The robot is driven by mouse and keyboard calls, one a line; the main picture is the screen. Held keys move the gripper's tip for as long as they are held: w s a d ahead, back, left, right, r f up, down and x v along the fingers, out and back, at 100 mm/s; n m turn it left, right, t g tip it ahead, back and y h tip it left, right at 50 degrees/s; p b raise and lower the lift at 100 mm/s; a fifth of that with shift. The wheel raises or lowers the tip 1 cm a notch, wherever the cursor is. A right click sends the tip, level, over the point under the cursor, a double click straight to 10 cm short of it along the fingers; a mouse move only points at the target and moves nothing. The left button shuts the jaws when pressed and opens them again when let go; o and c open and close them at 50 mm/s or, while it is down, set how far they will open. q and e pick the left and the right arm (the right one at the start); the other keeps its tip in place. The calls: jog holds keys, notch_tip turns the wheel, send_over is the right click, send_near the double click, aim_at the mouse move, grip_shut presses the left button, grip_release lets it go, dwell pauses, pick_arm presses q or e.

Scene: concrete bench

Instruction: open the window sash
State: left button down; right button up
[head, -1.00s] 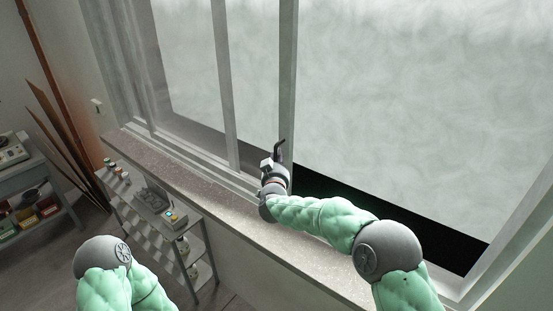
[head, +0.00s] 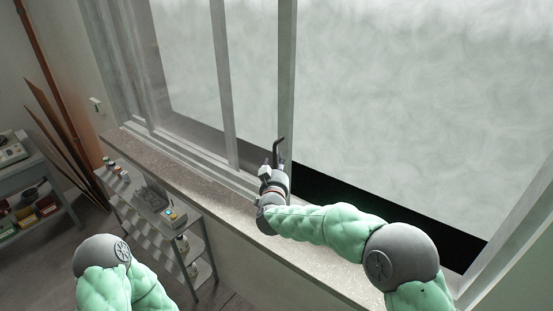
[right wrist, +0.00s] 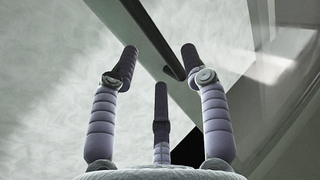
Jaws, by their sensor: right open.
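The window sash (head: 286,85) is a tall pale grey frame with an upright right-hand stile. A dark, bent handle (head: 280,150) stands out from that stile, low down.
A speckled sill (head: 185,178) runs below the window. Pale misty space and a black strip (head: 390,215) lie right of the stile. A wire shelf (head: 190,245) with a boxy device (head: 172,216) stands below the sill. A bench (head: 40,180) stands at far left.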

jog(key=s, duration=0.7)
jog(key=shift+s+a, duration=0.25)
jog(key=shift+a, duration=0.15)
